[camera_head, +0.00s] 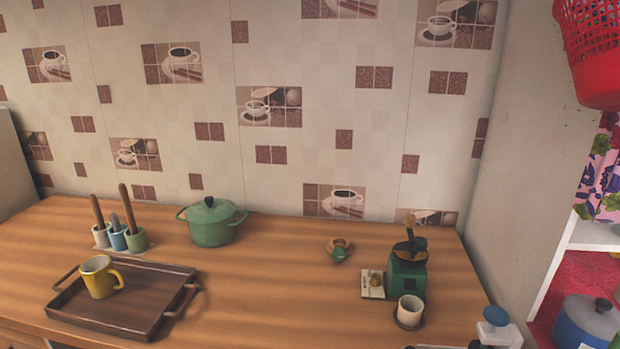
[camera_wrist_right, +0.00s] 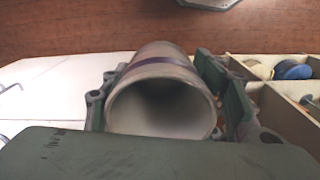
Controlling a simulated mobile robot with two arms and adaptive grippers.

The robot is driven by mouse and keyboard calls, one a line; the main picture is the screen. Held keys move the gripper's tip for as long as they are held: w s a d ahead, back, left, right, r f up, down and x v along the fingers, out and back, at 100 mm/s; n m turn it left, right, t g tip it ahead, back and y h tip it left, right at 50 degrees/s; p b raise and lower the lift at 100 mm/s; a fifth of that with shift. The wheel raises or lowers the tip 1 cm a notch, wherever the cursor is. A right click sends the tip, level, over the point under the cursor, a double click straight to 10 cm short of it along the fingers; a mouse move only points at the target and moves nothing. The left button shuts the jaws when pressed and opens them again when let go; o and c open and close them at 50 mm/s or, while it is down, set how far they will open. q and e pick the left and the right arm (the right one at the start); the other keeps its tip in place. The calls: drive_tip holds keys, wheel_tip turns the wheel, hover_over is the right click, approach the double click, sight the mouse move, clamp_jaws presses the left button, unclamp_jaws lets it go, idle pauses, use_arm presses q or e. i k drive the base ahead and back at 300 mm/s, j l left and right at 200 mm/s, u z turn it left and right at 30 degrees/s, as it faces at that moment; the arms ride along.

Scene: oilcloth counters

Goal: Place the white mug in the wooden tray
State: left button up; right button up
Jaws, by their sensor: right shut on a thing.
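The right gripper (camera_wrist_right: 168,95) is shut around a white mug (camera_wrist_right: 160,100), with a finger on each side. The mug lies on its side in the right wrist view, its open mouth toward the camera, and a purple band runs around it. No handle shows. The brown wooden tray (camera_head: 150,297) sits at the left front of the counter in the head view, with handles at its ends. A yellow mug (camera_head: 98,277) stands upright in its left part; the right part is bare. Neither gripper shows in the head view.
A green pot (camera_head: 212,221) and utensil cups (camera_head: 118,237) stand behind the tray. A green grinder (camera_head: 407,272) and a pale cup (camera_head: 410,309) on a dark coaster stand at right. A divided cream box (camera_wrist_right: 275,90) lies right of the held mug.

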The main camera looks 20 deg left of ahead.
sight(143, 304)
drive_tip(key=k+j+u, duration=0.1)
drive_tip(key=j, duration=1.35)
drive_tip(key=k+j+u, duration=0.15)
drive_tip(key=j, duration=1.3)
drive_tip(key=i, duration=0.05)
